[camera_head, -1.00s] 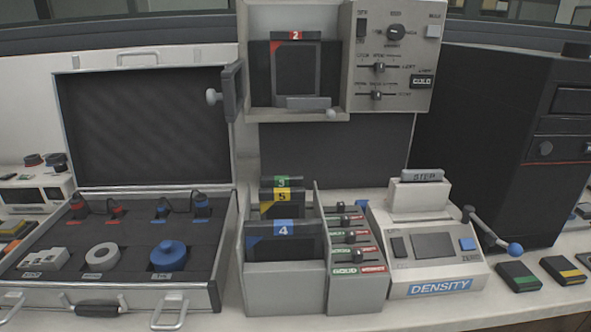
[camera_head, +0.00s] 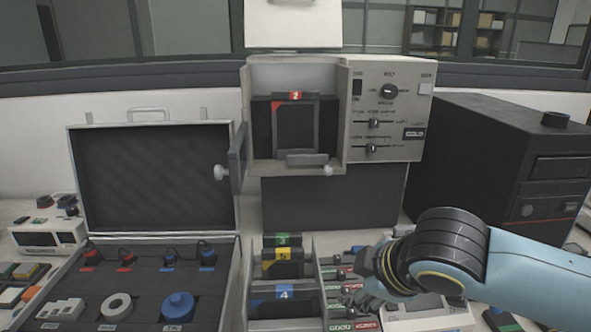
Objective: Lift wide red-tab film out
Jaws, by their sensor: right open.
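The red-tab film (camera_head: 295,130) is a dark upright plate with a red tab numbered 2 on its top edge and a red corner mark. It stands inside the open chamber of the press cabinet (camera_head: 342,118), behind a small grey ledge at its foot. My right gripper (camera_head: 362,297) is low at the right, over the slider panel, below and to the right of the film and well apart from it. It is open; I see nothing held in it. My left gripper is not in view.
The chamber door (camera_head: 238,158) stands open at the left. A rack below holds plates with green 3, yellow 5 and blue 4 (camera_head: 284,293) tabs. An open case (camera_head: 150,185) stands left, a black box (camera_head: 500,160) right. My arm partly covers the density meter (camera_head: 425,318).

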